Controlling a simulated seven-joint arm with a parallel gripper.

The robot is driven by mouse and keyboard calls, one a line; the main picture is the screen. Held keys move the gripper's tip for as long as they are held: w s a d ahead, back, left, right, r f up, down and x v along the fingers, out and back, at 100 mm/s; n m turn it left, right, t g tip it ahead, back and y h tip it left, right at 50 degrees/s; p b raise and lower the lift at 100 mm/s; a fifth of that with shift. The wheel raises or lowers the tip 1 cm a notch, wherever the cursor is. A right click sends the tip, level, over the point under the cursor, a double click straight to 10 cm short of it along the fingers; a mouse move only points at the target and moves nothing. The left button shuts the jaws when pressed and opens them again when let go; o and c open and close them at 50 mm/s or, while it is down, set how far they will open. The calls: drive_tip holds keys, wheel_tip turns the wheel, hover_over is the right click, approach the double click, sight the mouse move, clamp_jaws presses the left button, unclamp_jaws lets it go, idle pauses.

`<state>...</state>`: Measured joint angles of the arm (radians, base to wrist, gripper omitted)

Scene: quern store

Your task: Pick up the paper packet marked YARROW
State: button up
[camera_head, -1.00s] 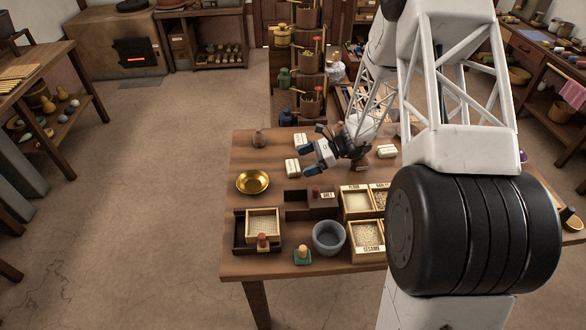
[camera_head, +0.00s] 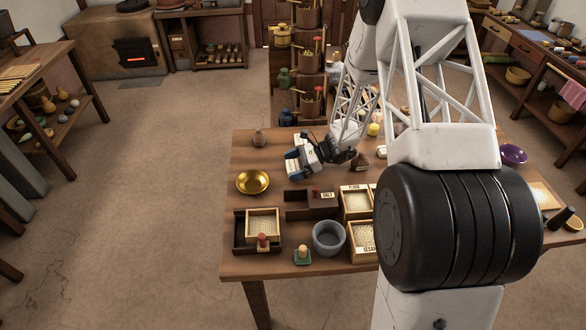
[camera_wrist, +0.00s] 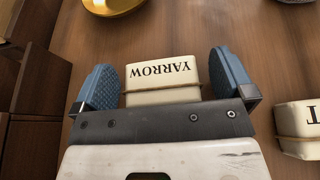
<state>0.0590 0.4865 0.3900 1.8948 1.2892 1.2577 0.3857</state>
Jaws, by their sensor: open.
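The cream paper packet marked YARROW (camera_wrist: 162,80) lies on the wooden table in the wrist view, its lettering upside down. A string runs across it. My gripper (camera_wrist: 164,76) is open, with one blue finger pad on each side of the packet. A narrow gap shows on either side, so the pads look apart from it. The near end of the packet is hidden behind the gripper body. In the head view my gripper (camera_head: 297,158) is low over the table's left half and mostly hides the packet.
Another cream packet (camera_wrist: 300,127) lies just right of my gripper in the wrist view. A brass bowl (camera_head: 252,182) stands to the left, and a dark SALT box (camera_head: 322,203) lies nearer the front.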

sight(293, 165)
drive_tip(key=c, duration=0.9)
drive_tip(key=shift+r, duration=0.1)
drive_tip(key=shift+r, duration=4.9)
